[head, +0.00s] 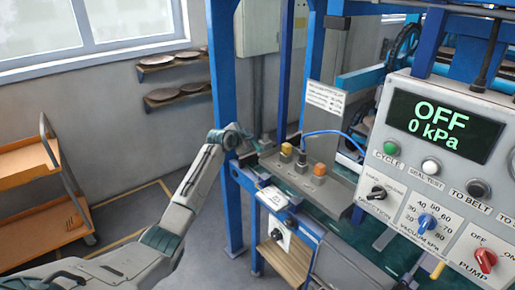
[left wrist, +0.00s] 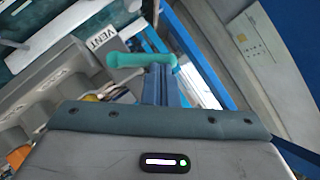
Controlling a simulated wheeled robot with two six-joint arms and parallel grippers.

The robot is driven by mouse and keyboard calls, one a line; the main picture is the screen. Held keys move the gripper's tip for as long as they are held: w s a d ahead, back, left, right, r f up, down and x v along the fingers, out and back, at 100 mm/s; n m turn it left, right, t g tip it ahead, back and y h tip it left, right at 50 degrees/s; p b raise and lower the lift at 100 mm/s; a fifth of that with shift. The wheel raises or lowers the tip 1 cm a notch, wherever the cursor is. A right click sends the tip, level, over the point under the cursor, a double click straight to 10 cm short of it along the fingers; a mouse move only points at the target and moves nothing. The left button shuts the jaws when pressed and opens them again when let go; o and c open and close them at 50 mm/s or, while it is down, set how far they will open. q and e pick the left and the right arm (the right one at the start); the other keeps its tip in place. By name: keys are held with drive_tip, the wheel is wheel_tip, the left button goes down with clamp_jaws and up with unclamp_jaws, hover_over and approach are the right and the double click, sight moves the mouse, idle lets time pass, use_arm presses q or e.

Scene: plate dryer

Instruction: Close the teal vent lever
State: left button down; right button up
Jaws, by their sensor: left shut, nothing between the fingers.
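The teal vent lever (left wrist: 135,60) shows in the left wrist view as a short bar lying across the picture, close beyond my fingertips. A grey plate lettered VENT (left wrist: 103,40) is just beyond it. My left gripper (left wrist: 161,72) is shut and empty, with its fingertips right at the lever's right part; I cannot tell whether they touch it. My right gripper is in neither view.
A blue frame post (head: 224,100) stands right by my left gripper. The control panel (head: 445,165) at the right reads OFF, 0 kPa. Knobs on a grey block (head: 335,190) are right of the gripper. An orange shelf cart (head: 40,200) stands left, with open floor between.

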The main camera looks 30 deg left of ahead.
use_arm(q)
drive_tip(key=shift+w+a+f+n+g+h+b, duration=0.2)
drive_tip(key=shift+a+f+n+g+h+b, duration=0.1)
drive_tip(key=shift+n, duration=0.1)
drive_tip(key=shift+w+n, duration=0.1)
drive_tip(key=shift+n, duration=0.2)
drive_tip(key=shift+a+f+g+h+b, duration=0.2)
drive_tip(key=shift+f+g+h+b, duration=0.1)
drive_tip(key=shift+h+b, duration=0.25)
drive_tip(key=shift+n, duration=0.3)
drive_tip(key=shift+w+a+f+b, duration=0.15)
drive_tip(key=shift+a+b, duration=0.1)
drive_tip(key=shift+b, duration=0.5)
